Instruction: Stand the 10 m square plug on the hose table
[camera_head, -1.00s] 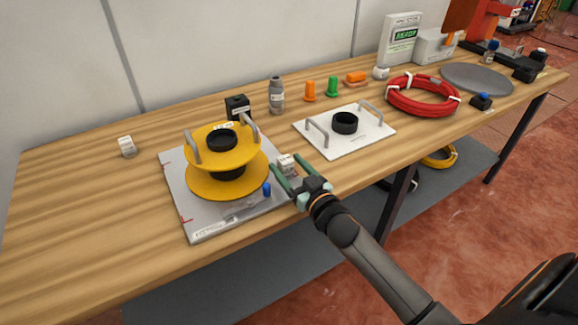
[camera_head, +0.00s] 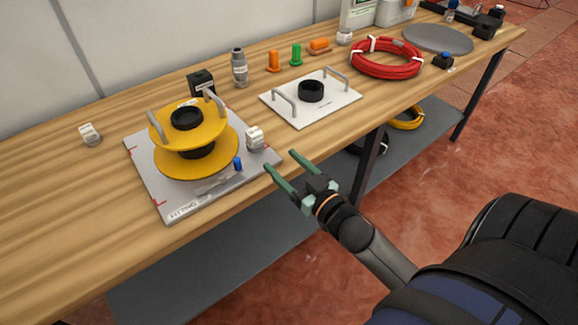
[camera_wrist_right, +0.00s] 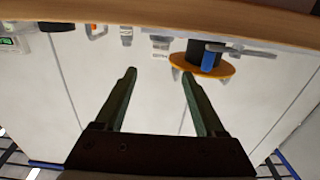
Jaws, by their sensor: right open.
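A small white square plug (camera_head: 254,138) stands on the right part of the grey plate (camera_head: 190,208), beside the yellow spool (camera_head: 168,158). It also shows in the right wrist view (camera_wrist_right: 160,43). Its marking is too small to read. Another white plug (camera_head: 90,134) stands alone on the wooden table (camera_head: 50,215) at the left, and a white piece (camera_head: 344,39) stands at the back. I cannot tell which is the 10 m one. My right gripper (camera_head: 280,161) is open and empty at the table's front edge, apart from the nearest plug. The right wrist view shows nothing between its fingers (camera_wrist_right: 158,72). My left gripper is out of view.
A blue-tipped piece (camera_head: 238,164) is at the spool's front. The table's left front is clear.

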